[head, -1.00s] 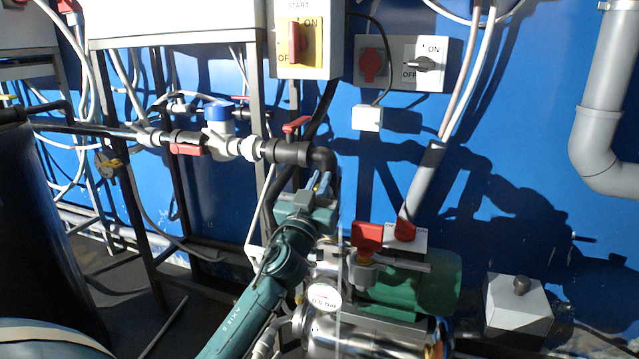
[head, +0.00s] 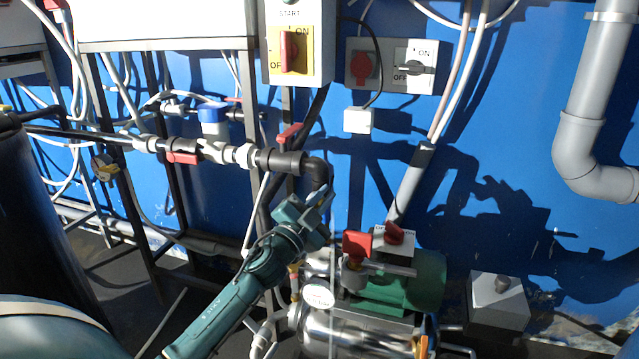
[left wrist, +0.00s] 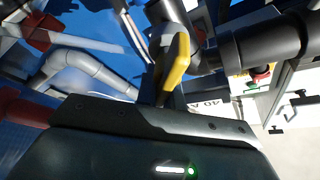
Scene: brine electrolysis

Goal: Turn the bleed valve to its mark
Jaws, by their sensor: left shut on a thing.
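My left gripper (head: 322,196) is just below the black pipe elbow (head: 317,168) in the head view. In the left wrist view, a yellow lever handle (left wrist: 174,62) stands at the fingers of the left gripper (left wrist: 165,85), which is shut on it. I take this to be the bleed valve's handle. In the head view the gripper hides the handle, and I see no mark for it. My right gripper is in neither view.
The black pipe also shows in the left wrist view (left wrist: 262,42). A red lever (head: 290,132) is above the pipe. A grey conduit (head: 410,185) rises at the right.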

